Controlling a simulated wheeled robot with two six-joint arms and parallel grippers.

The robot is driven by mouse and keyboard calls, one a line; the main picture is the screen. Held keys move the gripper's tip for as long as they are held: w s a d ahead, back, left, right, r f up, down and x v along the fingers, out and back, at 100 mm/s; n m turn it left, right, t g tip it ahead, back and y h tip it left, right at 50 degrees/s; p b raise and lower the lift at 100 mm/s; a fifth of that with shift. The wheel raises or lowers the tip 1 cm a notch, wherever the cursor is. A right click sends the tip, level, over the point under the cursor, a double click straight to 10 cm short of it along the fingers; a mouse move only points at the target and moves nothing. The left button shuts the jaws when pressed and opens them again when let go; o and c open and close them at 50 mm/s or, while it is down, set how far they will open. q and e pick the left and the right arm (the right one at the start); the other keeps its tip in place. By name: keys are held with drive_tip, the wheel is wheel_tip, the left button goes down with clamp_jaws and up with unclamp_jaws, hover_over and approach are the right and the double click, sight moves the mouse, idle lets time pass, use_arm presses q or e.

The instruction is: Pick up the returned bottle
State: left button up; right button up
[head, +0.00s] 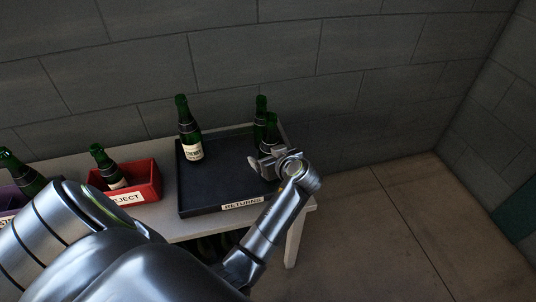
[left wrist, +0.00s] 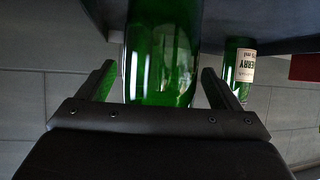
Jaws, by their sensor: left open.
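The dark tray labelled RETURNS (head: 222,180) holds three green bottles. One bottle with a white label (head: 190,135) stands at its back left. Two more stand close together at the right, a rear bottle (head: 261,104) and a nearer bottle (head: 271,128). My left gripper (head: 267,161) is at the nearer bottle and hides its lower part. In the left wrist view, my open left gripper (left wrist: 158,78) has its fingers on either side of a green bottle (left wrist: 165,45), with gaps visible. A labelled bottle (left wrist: 240,65) shows beyond the right finger. My right gripper is not in view.
A red REJECT box (head: 130,190) with a bottle (head: 105,165) stands left of the tray. A purple box (head: 12,199) with a bottle (head: 20,172) is at the far left. The table (head: 307,206) stands near the grey wall; open floor (head: 400,225) lies to the right.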

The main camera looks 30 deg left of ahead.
use_arm(q)
drive_tip(key=shift+d, duration=0.1)
drive_tip(key=c, duration=1.4)
drive_tip(key=shift+r, duration=0.1)
